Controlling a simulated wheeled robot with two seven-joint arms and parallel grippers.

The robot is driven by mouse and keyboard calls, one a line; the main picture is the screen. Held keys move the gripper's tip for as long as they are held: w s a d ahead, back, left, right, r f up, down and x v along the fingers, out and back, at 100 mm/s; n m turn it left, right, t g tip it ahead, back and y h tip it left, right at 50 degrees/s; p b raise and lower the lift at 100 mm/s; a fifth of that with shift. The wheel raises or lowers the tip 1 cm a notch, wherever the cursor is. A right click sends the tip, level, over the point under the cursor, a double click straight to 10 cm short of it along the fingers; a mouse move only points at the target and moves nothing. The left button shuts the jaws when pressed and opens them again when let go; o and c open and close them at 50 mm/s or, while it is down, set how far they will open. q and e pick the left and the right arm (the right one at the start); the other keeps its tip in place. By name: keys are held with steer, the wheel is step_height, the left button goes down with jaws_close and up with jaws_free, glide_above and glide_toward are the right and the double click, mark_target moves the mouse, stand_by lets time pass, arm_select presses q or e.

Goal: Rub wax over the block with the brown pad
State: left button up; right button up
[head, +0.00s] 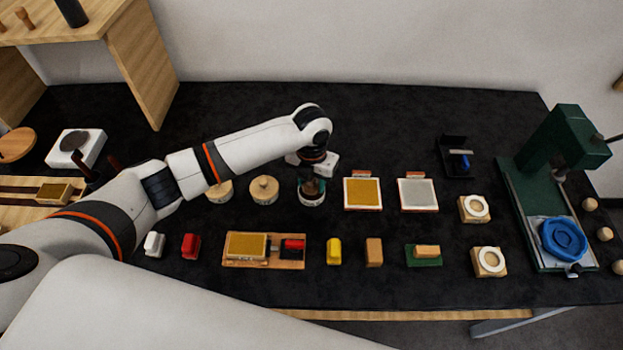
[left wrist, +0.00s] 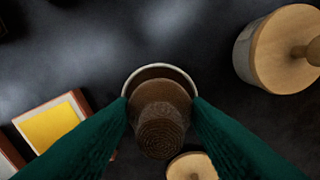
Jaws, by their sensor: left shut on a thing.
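My left gripper (head: 312,174) is over an open round tin (head: 312,200) at the middle of the table. In the left wrist view the left gripper's green fingers (left wrist: 160,108) are shut on a brown, round, textured pad (left wrist: 165,132). The pad is over the tin's white-rimmed mouth (left wrist: 160,67), with brown inside; I cannot tell whether it touches the contents. A gold-faced block (head: 245,246) lies in a wooden holder (head: 275,264) with a red-and-black clamp (head: 292,246), nearer me and left of the tin. My right gripper is not in view.
Wooden-lidded jars (head: 264,188) stand left of the tin. A gold framed tile (head: 362,193) and a silver one (head: 418,194) lie to its right. Small coloured blocks line the front. A green press (head: 550,150) stands at the right. Bare black table lies behind the tin.

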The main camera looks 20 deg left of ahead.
arm_select(q)
steer(key=shift+f, duration=0.25)
steer(key=shift+f+b, duration=0.25)
steer(key=shift+b, duration=0.05)
stand_by(1.5)
steer(key=shift+p, duration=0.35)
steer(key=shift+r+p, duration=0.6)
steer(key=shift+r, duration=0.05)
step_height(320, 180, up, 6)
steer(key=p, duration=0.5)
steer(key=shift+f, duration=0.1)
